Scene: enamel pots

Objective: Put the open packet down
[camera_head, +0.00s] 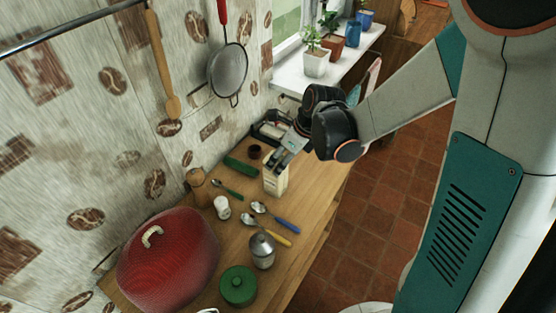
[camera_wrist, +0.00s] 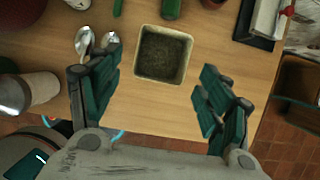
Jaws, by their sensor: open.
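The open packet (camera_head: 275,181) is a pale, box-like packet standing upright on the wooden counter (camera_head: 318,205). In the wrist view I look down into the open packet (camera_wrist: 190,62), which is filled with something dark and greenish. My gripper (camera_wrist: 160,92) is open, with one green-padded finger on each side of the picture and a gap between them. The packet shows beyond the fingertips, apart from both. In the head view my gripper (camera_head: 291,148) is just above and right of the packet's top and hides part of it. The packet's base is hidden in the wrist view.
A red pot (camera_head: 170,262), a green lidded pot (camera_head: 238,286), a metal shaker (camera_head: 262,251), a white shaker (camera_head: 222,207) and spoons (camera_head: 285,224) stand or lie nearer the front. A green object (camera_head: 240,167) and a dark tray (camera_head: 268,132) are behind. Bare counter lies right of the packet.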

